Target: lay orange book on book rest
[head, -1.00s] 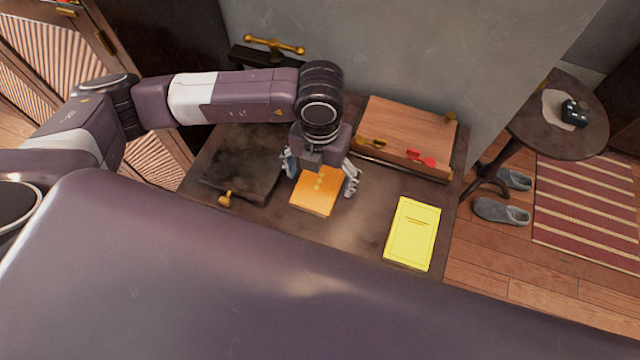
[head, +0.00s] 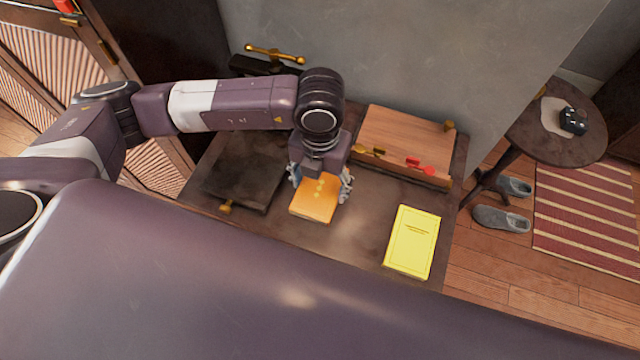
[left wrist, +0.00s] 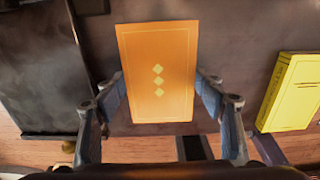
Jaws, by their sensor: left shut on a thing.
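The orange book (head: 314,203), with a column of yellow diamonds on its cover, is between the fingers of my left gripper (head: 320,188) above the dark tabletop. In the left wrist view the orange book (left wrist: 158,98) fills the gap of the left gripper (left wrist: 160,88), one finger at each long side. I cannot tell whether the book still touches the table. A dark slab with a brass knob (head: 240,180) lies left of it, and a sloped wooden stand with red and brass clips (head: 405,140) is behind to the right. I cannot tell which is the book rest. My right gripper is out of view.
A yellow book (head: 413,241) lies at the front right of the table; it also shows in the left wrist view (left wrist: 293,92). A grey wall (head: 400,50) rises behind. A round side table (head: 555,140) and slippers (head: 500,219) are at the right. Bare tabletop separates the books.

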